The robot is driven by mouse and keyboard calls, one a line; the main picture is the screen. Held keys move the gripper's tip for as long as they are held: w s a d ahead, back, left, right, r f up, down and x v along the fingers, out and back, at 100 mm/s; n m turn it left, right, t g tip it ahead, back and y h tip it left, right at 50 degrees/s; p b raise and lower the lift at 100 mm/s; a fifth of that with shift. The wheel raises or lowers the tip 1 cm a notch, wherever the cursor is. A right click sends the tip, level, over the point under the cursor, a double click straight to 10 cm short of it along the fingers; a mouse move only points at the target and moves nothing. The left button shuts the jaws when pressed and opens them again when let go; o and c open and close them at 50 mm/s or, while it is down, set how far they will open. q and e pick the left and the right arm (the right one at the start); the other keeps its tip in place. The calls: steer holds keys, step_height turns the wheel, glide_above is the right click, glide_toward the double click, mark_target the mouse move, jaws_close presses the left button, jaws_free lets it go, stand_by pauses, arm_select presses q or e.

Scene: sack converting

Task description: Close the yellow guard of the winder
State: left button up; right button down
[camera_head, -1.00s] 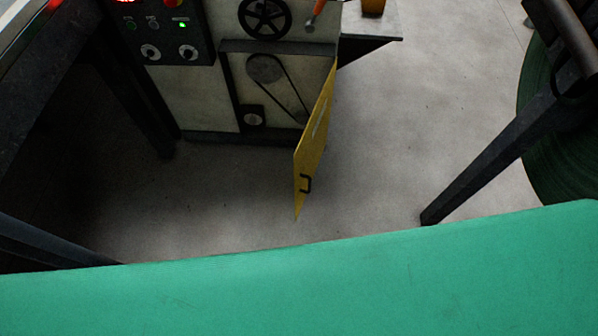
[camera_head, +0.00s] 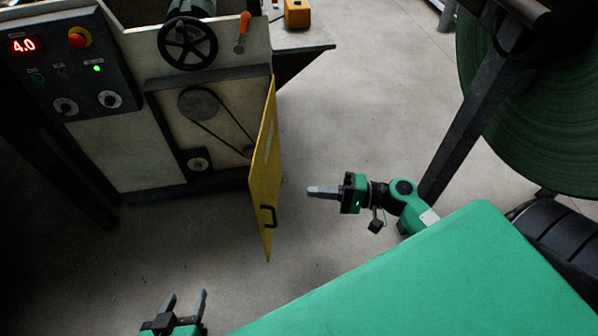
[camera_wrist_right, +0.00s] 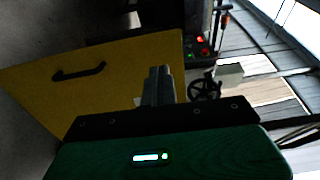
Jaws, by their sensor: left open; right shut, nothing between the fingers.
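The yellow guard (camera_head: 265,170) stands swung open from the winder (camera_head: 205,125), so the pulleys and belt behind it show. Its dark handle (camera_head: 268,216) is on the outer, free end. My right gripper (camera_head: 312,191) is shut and empty, to the right of the guard and apart from it, pointing left toward it. In the right wrist view the guard (camera_wrist_right: 100,80) fills the left part, with its handle (camera_wrist_right: 78,72) and the shut fingers (camera_wrist_right: 158,80) in front. My left gripper (camera_head: 186,297) is open and empty at the bottom, left of the guard and apart from it.
The control panel (camera_head: 65,60) with a red button and the handwheel (camera_head: 187,44) are on the winder. A side shelf (camera_head: 300,42) holds a yellow box (camera_head: 297,13). A large green roll (camera_head: 535,100) on a dark stand is at right. Floor around the guard is clear.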

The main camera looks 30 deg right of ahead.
mark_target(254, 187)
steer(key=x, duration=1.1)
steer(key=shift+w+a, duration=0.2)
steer(key=shift+a, duration=0.15)
arm_select(q)
steer(key=shift+s+a, duration=0.1)
steer(key=shift+a, duration=0.25)
arm_select(e)
steer(key=shift+w+a, duration=0.1)
steer(key=shift+a, duration=0.1)
